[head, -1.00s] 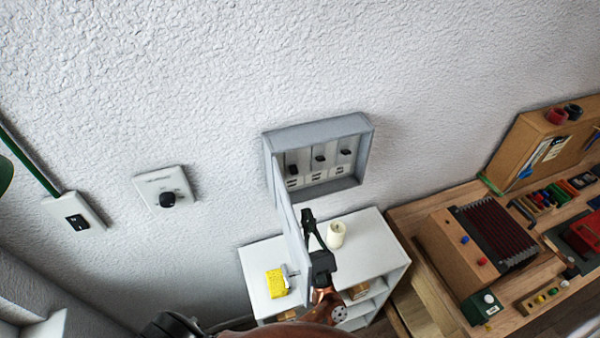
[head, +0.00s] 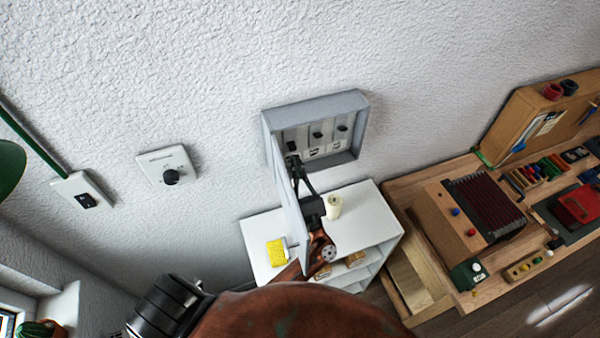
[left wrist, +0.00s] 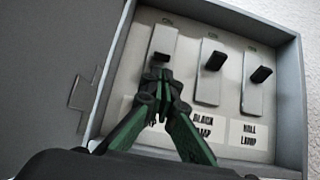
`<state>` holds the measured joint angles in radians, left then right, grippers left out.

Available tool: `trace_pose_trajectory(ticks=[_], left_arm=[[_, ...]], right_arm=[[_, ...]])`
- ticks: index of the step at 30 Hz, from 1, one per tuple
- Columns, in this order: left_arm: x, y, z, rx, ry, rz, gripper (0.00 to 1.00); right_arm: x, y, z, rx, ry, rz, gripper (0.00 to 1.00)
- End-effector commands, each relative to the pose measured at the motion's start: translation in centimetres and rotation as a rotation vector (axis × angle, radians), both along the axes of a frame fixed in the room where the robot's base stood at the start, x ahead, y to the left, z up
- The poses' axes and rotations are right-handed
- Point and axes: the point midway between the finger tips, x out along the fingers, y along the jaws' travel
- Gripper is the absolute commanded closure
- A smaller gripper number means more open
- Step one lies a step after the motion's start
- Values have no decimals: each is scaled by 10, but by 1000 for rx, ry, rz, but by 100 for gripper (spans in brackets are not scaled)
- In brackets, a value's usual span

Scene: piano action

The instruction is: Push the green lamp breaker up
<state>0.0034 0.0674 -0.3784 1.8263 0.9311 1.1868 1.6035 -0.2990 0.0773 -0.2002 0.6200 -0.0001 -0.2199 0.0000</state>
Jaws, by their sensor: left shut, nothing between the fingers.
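The open grey breaker box (head: 362,125) on the wall holds three black-levered breakers side by side. In the left wrist view, the middle breaker (left wrist: 214,62) is labelled black lamp and the right breaker (left wrist: 260,76) has a lamp label that I read as wall or hall. The leftmost breaker (left wrist: 164,42) stands behind my fingers, which hide its label and lower part. My left gripper (head: 294,164) is shut and empty, with its tips (left wrist: 158,78) just in front of the leftmost breaker's lower part. I cannot tell whether they touch. My right gripper is out of view.
The box door (head: 286,200) hangs open just left of my gripper. A white shelf (head: 368,212) below carries a cream candle (head: 334,206) and a yellow block (head: 276,252). A dimmer plate (head: 160,158) and a switch (head: 80,193) are on the wall left. A workbench (head: 415,200) stands right.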

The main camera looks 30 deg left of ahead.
Motion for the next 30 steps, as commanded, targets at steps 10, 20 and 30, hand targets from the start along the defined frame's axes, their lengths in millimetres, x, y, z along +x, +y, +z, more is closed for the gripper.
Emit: trace_pose_trajectory(ticks=[10,20,30], left_arm=[[8,9,10,0,0,0,100],[5,6,10,-2,-1,-1,100],[3,2,17,0,0,0,100]], right_arm=[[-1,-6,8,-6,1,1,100],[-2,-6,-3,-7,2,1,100],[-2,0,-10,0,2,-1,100]])
